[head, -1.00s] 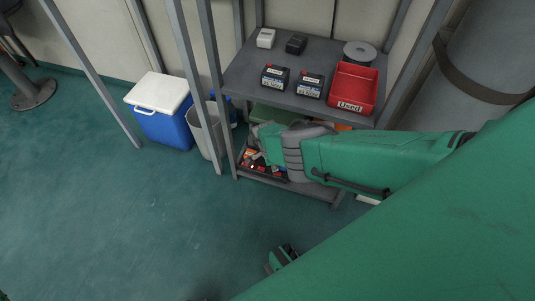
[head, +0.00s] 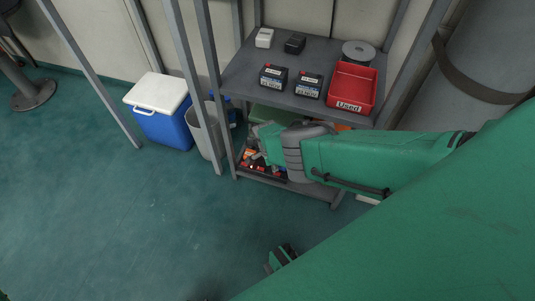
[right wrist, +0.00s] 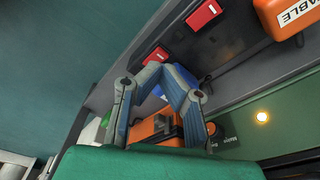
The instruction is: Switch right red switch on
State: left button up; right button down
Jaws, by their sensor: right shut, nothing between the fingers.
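Two red switches show in the right wrist view, each with a white mark: the right one (right wrist: 204,14) near the top and the left one (right wrist: 159,55) lower, set in a dark grey strip. My right gripper (right wrist: 160,72) is shut and empty, its fingertips close below the left red switch in the picture; I cannot tell whether they touch it.
An orange labelled box (right wrist: 282,16) sits right of the switches. A lamp (right wrist: 262,117) glows on a green panel. The grey shelf top (head: 245,75) holds small batteries and a red "Used" bin (head: 352,88).

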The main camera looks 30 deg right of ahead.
jog(key=shift+r, duration=0.15)
notch_tip(320, 180, up, 7)
jog(key=p, duration=0.6)
jog(key=shift+p, duration=0.3)
jog(key=shift+w, duration=0.15)
